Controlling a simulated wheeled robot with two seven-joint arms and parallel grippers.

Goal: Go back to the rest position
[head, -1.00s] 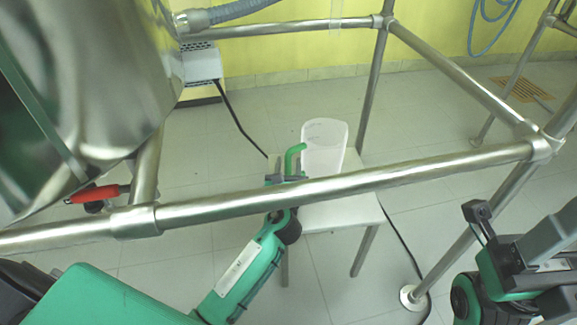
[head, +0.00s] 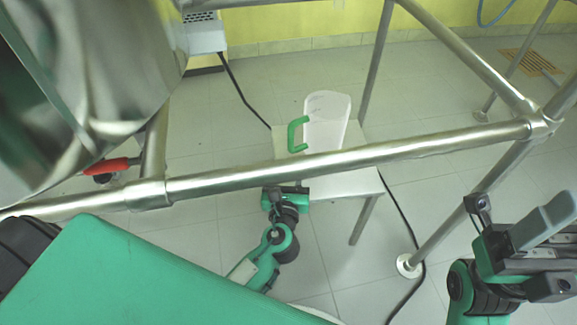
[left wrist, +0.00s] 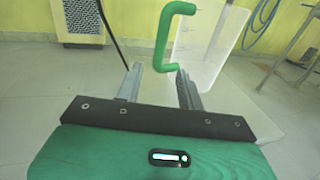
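A translucent white jug (head: 326,122) with a green handle (head: 293,135) stands upright on a white stool (head: 345,187) behind the metal rail. My left gripper (head: 287,193) is below the rail in the head view, apart from the jug; the rail hides part of it. In the left wrist view its two fingers (left wrist: 158,72) are spread with nothing between them. The green handle (left wrist: 167,35) and the jug (left wrist: 213,45) show beyond the fingertips. My right gripper (head: 548,245) is at the right edge with its fingers apart and empty; their tips are partly cut off.
A metal rail (head: 350,160) crosses between me and the stool, joined to upright posts (head: 377,60). A large steel vessel (head: 90,90) with a red-handled valve (head: 112,165) is at the left. A black cable (head: 400,240) lies on the tiled floor.

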